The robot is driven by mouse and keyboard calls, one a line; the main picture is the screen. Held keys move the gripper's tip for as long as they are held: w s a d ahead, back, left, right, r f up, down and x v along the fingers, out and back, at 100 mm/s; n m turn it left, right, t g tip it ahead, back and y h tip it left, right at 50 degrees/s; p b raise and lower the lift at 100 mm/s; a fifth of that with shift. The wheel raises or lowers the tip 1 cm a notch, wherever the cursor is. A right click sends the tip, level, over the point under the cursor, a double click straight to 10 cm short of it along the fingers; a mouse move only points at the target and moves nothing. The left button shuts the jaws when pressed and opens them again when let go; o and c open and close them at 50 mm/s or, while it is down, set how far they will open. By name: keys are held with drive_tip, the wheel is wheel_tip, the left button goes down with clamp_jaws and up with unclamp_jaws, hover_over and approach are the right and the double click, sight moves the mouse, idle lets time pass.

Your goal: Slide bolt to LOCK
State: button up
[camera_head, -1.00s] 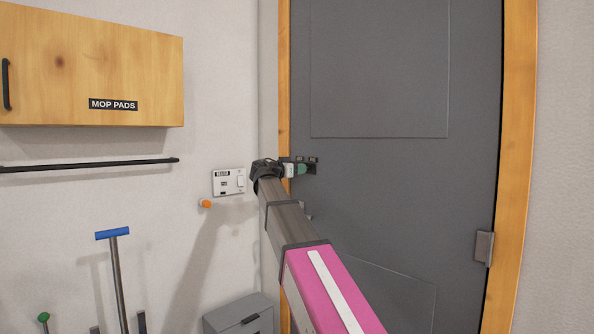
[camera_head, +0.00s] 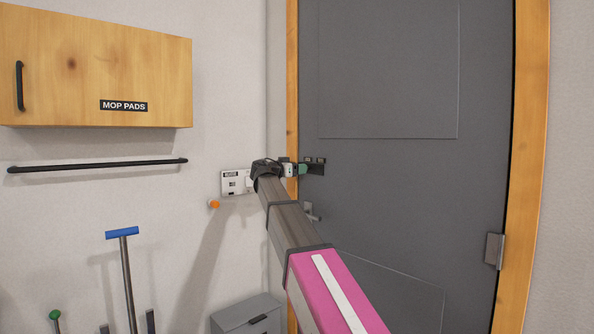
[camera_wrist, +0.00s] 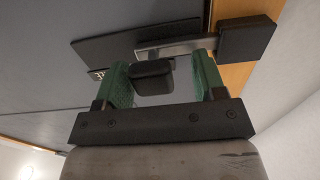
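The slide bolt sits on the grey door at its left edge. In the head view its dark plate (camera_head: 318,166) shows just right of my gripper (camera_head: 291,170), which hides most of it. In the wrist view I see the plate (camera_wrist: 115,47), a silver bolt bar (camera_wrist: 178,47), a black knob (camera_wrist: 152,76) and a dark block (camera_wrist: 248,37) on the wooden frame. The bar reaches to the block's side; I cannot tell whether it enters. My gripper (camera_wrist: 163,80) is open, its green-padded fingers on either side of the knob. The left finger is close to the knob; a gap shows at the right.
A white switch panel (camera_head: 236,182) is on the wall just left of my gripper, with an orange knob (camera_head: 214,204) below. A door handle (camera_head: 311,211) is under the bolt. A wooden cabinet (camera_head: 90,65) and black rail (camera_head: 100,165) are at left; a grey box (camera_head: 245,315) stands below.

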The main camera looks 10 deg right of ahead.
drive_tip(key=shift+s+a, duration=0.1)
drive_tip(key=v, duration=1)
drive_tip(key=shift+s+a, duration=0.2)
drive_tip(key=shift+a, duration=0.05)
drive_tip(key=s+d+f+n+g+y, duration=0.2)
drive_tip(key=s+d+f, duration=0.1)
drive_tip(key=f, duration=1)
drive_tip(key=s+d+f+n+g+y, duration=0.1)
drive_tip(key=s+d+f+n+y, duration=0.25)
drive_tip(key=f, duration=0.95)
drive_tip(key=s+d+f+n+g+y, duration=0.2)
drive_tip(key=d+f, duration=0.2)
drive_tip(key=f, duration=0.9)
drive_tip(key=s+d+f+n+g+y, duration=0.1)
drive_tip(key=s+f+n+g+y, duration=0.2)
drive_tip(key=s+f, duration=1.9)
drive_tip(key=f+g+y, duration=0.2)
drive_tip(key=y, duration=0.2)
drive_tip(key=shift+n, duration=0.35)
drive_tip(key=shift+d+y, duration=0.1)
drive_tip(key=shift+y, duration=0.15)
